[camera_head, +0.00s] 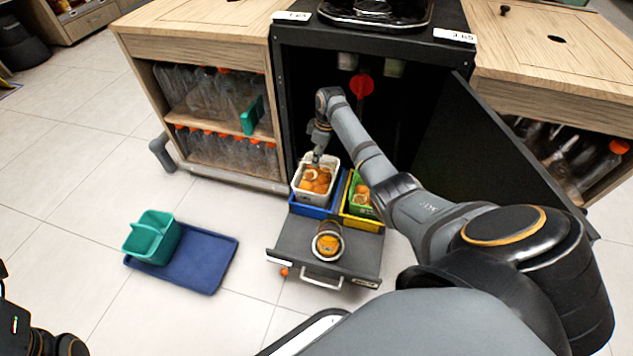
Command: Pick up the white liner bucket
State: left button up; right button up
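The white liner bucket (299,192) sits in the blue bin (310,212) on the pulled-out drawer, with orange pieces (316,179) inside it. My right arm reaches in from the right over the drawer. My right gripper (317,160) points down at the bucket's back rim, at or just above it. The fingertips are small and dark here, so I cannot tell whether they grip the rim. My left arm shows only in part at the bottom left corner, and its gripper is not clearly in view.
A yellow bin (361,223) with a green liner (357,207) stands right of the blue bin. A round container with orange contents (328,242) is on the drawer (348,263). The open black door (480,160) is at right. A teal caddy (153,240) stands on a blue mat (205,277).

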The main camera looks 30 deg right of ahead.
jog(key=f+b, duration=0.1)
jog(key=f, duration=0.1)
jog(key=f+b, duration=0.2)
jog(key=f, duration=0.1)
jog(key=shift+w+a, duration=0.15)
jog(key=shift+a, duration=0.05)
jog(key=shift+r, duration=0.15)
grip_shut()
jog(key=shift+r, duration=0.1)
